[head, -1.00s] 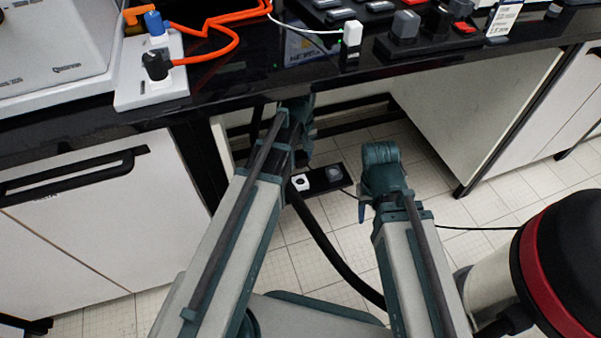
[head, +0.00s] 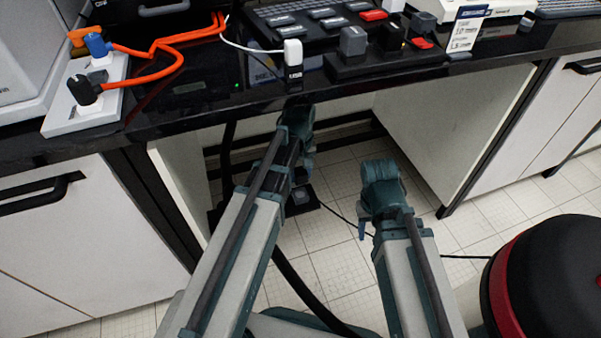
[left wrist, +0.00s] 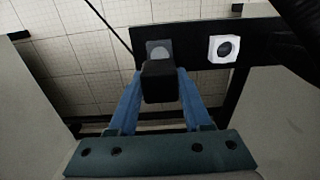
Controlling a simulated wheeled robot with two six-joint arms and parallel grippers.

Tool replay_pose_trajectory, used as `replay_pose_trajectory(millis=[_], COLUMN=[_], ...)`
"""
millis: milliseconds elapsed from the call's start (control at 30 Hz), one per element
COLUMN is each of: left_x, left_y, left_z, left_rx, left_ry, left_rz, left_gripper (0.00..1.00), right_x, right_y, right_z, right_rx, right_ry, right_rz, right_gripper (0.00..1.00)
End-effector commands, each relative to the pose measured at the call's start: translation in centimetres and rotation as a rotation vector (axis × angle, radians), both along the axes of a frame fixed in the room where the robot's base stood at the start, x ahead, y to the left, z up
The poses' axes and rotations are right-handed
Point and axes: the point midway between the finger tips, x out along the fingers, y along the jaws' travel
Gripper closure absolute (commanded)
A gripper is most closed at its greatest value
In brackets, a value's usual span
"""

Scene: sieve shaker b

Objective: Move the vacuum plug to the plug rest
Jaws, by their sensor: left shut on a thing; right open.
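The vacuum plug (left wrist: 158,84) is a black block between the blue fingers of my left gripper (left wrist: 160,74). The left arm's end (head: 300,165) reaches under the bench in the head view, which hides the plug. Just beyond the plug in the wrist view is a grey square pad (left wrist: 158,48), seemingly the plug rest, on a black plate (left wrist: 190,38). The pad also shows in the head view (head: 301,195). Whether plug and pad touch is unclear. My right gripper (head: 362,225) is open and empty; its fingers show only partly.
A white socket (left wrist: 224,49) sits on the plate beside the pad. A thin cord (left wrist: 108,25) runs across the floor. The black and red vacuum (head: 560,270) stands at lower right. The bench edge (head: 250,115) and cabinet side panels (head: 450,130) border the opening.

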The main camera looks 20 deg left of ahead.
Motion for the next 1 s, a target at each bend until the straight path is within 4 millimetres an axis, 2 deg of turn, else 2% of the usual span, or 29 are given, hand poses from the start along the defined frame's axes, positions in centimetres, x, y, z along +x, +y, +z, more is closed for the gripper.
replay_pose_trajectory(millis=[367,1000], left_x=[0.0,0.0], left_y=[0.0,0.0], left_z=[-0.8,-5.7], left_rx=[0.0,0.0], left_ry=[0.0,0.0], left_rz=[0.0,0.0], left_gripper=[1.0,1.0], right_x=[0.0,0.0], right_y=[0.0,0.2], right_z=[-0.8,-5.8], right_rx=[0.001,0.008], right_ry=[0.0,0.0], right_rz=[0.001,0.011], right_gripper=[0.5,0.5])
